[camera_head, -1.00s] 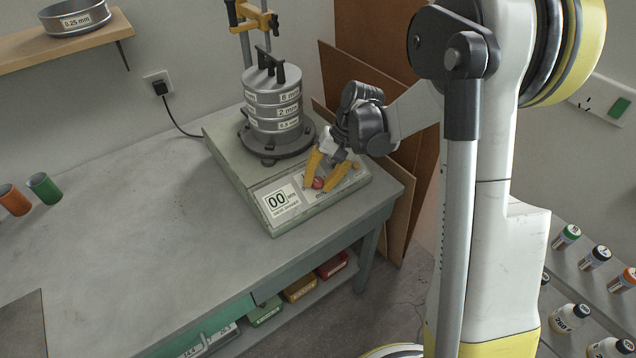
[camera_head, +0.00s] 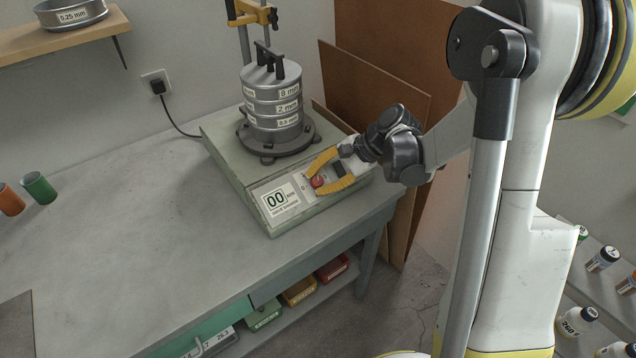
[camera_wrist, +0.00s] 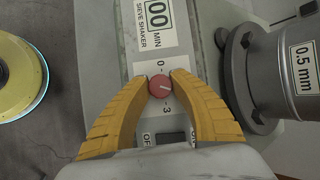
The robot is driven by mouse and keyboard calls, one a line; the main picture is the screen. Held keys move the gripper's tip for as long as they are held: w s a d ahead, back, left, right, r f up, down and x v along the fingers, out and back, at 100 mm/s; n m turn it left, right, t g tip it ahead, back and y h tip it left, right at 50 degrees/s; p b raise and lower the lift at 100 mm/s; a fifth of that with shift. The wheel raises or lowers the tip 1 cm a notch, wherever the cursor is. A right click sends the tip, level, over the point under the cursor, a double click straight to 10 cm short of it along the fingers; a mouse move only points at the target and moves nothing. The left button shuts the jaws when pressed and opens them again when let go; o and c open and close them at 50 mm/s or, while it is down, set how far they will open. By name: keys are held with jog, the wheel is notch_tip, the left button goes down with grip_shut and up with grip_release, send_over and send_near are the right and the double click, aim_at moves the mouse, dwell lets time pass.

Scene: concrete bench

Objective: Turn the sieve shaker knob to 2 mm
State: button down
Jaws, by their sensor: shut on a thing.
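The red knob (camera_head: 318,181) is on the front panel of the sieve shaker (camera_head: 250,180). In the wrist view the knob (camera_wrist: 161,87) lies between the two yellow fingertips of my gripper (camera_wrist: 161,82), which is shut on it. A short white line on the knob points right and slightly down in that view. The scale shows a 0 above the knob and a 3 below it. Marks between them are partly hidden by the right fingertip, so the exact setting cannot be read. The display (camera_head: 278,201) reads 00.
The sieve stack (camera_head: 275,100) stands on the shaker behind my gripper. A dark rocker switch (camera_wrist: 171,138) lies close to the fingers. Green (camera_head: 39,188) and orange (camera_head: 10,200) cups stand at the bench's left. Brown boards (camera_head: 385,95) lean beyond the bench's right end.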

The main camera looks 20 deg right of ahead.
jog(key=shift+m, duration=0.5)
jog(key=c, duration=1.1)
grip_release()
jog(key=shift+c, duration=0.2)
jog(key=shift+r, duration=0.1)
jog(key=v, duration=1.1)
jog(key=shift+s+d+r, duration=0.2)
jog(key=shift+s+d, duration=0.05)
jog(key=shift+s, duration=0.1)
